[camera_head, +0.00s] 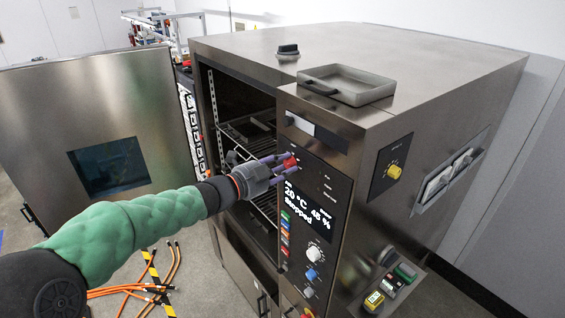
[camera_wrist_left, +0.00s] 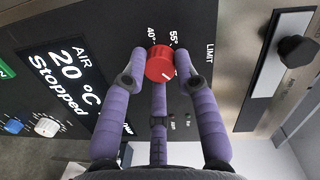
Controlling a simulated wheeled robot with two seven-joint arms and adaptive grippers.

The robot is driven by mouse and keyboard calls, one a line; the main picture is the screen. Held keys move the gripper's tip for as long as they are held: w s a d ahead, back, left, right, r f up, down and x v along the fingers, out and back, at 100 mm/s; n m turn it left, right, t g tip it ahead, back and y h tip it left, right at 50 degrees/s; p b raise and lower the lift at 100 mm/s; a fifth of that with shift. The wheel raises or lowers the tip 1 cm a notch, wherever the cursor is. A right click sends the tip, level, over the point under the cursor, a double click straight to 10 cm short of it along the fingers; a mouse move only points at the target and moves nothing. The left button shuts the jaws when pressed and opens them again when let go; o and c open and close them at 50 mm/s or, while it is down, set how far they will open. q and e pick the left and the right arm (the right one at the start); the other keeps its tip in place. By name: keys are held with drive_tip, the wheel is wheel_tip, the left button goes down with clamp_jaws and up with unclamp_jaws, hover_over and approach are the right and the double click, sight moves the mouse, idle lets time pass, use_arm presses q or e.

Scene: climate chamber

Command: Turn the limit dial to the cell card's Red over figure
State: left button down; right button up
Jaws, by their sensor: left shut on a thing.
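The red limit dial (camera_wrist_left: 159,62) sits on the black control panel beside the word LIMIT, with 40° and 55° marks printed next to it. A small pale line shows on its face; I cannot tell exactly which mark it points to. My left gripper (camera_wrist_left: 163,78) is shut on the dial, its purple fingers on either side. My right gripper is out of view.
The display (camera_head: 308,204) reads 20 °C, 48 % and Stopped. White and blue knobs (camera_head: 314,253) sit below it. The chamber door (camera_head: 60,110) stands open at left. A tray (camera_head: 345,86) and a black knob-like object (camera_head: 287,51) rest on top. Orange cables (camera_head: 170,275) lie on the floor.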

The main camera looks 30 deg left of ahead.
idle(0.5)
use_arm(q)
drive_tip(key=c, duration=0.9)
unclamp_jaws()
drive_tip(key=shift+d, duration=0.15)
drive_tip(key=shift+c, duration=0.2)
drive_tip(key=shift+s+a, duration=0.3)
drive_tip(key=shift+s, duration=0.05)
drive_tip(key=v, duration=1.1)
drive_tip(key=shift+s, duration=0.15)
drive_tip(key=shift+d, duration=0.15)
